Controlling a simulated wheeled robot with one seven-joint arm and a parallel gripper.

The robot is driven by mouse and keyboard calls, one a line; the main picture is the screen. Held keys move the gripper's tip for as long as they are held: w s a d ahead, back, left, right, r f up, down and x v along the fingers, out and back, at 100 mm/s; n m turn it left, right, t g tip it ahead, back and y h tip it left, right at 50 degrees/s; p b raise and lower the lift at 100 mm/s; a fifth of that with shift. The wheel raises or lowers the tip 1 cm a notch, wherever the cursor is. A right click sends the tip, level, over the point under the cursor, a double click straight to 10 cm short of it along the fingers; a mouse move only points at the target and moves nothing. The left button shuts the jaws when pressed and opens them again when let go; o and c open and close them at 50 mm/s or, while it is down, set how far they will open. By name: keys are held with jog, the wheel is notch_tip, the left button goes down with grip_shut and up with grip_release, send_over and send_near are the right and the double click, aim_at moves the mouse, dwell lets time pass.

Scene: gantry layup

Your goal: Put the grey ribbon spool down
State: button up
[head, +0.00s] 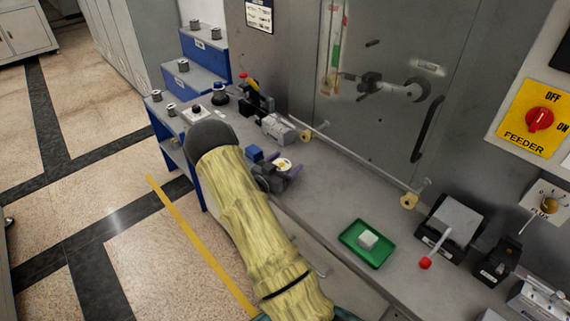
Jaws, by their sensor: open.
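My arm in its yellow sleeve reaches up from the bottom, and its dark rounded joint hides part of the bench. My gripper (281,173) is partly hidden behind the sleeve, low over or at the grey bench. Its jaws are open. A pale round piece with a yellowish middle (285,164) shows at the jaws. It may be the top of the grey ribbon spool; I cannot tell if it touches the jaws or rests on the bench. A small blue block (255,153) is just left of it.
Several grey spools stand on the blue stepped rack (207,57). A silver cylinder (279,129) lies behind my gripper. A rail (358,160) runs along the machine front. A green tray (351,245) holds a pale block (368,239). Bench between gripper and tray is clear.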

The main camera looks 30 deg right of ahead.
jog(key=shift+r, duration=0.2)
jog(key=shift+s+a+f, duration=0.1)
jog(key=shift+a+f, duration=0.05)
jog(key=shift+a, duration=0.2)
jog(key=b+v, duration=0.2)
jog(key=v, duration=0.9)
jog(key=shift+a, duration=0.15)
